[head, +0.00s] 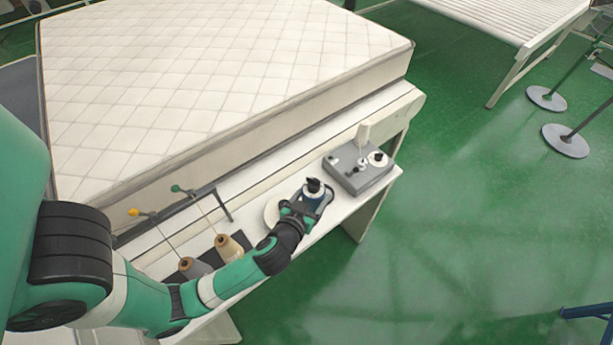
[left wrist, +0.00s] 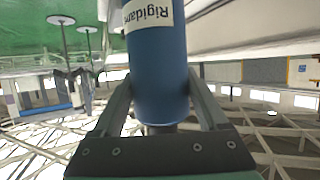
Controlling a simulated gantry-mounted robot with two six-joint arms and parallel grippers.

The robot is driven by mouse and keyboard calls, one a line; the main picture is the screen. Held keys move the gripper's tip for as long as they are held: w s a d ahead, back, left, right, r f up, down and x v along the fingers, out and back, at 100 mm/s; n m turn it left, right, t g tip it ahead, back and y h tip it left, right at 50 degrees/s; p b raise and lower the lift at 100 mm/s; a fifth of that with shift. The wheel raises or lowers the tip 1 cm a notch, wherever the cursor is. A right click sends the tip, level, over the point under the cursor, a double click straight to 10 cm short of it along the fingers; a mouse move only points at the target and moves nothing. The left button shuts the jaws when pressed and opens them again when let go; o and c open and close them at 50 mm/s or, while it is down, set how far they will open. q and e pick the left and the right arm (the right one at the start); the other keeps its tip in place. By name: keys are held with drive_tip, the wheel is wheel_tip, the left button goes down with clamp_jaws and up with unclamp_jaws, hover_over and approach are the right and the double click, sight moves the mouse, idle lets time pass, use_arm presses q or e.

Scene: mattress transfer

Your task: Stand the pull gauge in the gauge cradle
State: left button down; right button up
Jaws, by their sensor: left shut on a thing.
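My left gripper (head: 306,203) is shut on a blue cylinder, which I take to be the pull gauge (left wrist: 158,75). In the left wrist view it sits between both fingers, with a white label reading "Rigidan…", partly cut off. In the head view its dark top (head: 314,185) shows above the fingers, over the narrow white table. A grey box (head: 345,178) with a white upright piece and round fittings stands just to the right of the gripper. I cannot tell whether it is the gauge cradle. My right gripper is not in view.
A white round disc (head: 272,212) is partly hidden behind my left wrist. Two thread cones (head: 229,246) stand on a dark plate by a thin rod stand (head: 215,199). A quilted mattress (head: 200,85) lies behind.

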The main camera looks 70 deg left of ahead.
use_arm(q)
drive_tip(key=shift+w+a+r+p, duration=0.15)
drive_tip(key=shift+r+p, duration=0.1)
drive_tip(key=shift+r, duration=0.2)
drive_tip(key=shift+s+a+r+p, duration=0.1)
drive_tip(key=shift+a+r+p, duration=0.1)
drive_tip(key=shift+r, duration=0.2)
drive_tip(key=shift+d+r, duration=0.1)
drive_tip(key=shift+d, duration=0.4)
drive_tip(key=shift+a, duration=0.1)
drive_tip(key=w+a+f+b, duration=0.8)
drive_tip(key=a+f, duration=0.3)
drive_tip(key=f, duration=0.2)
drive_tip(key=shift+w+a+b, duration=0.15)
drive_tip(key=shift+b, duration=0.75)
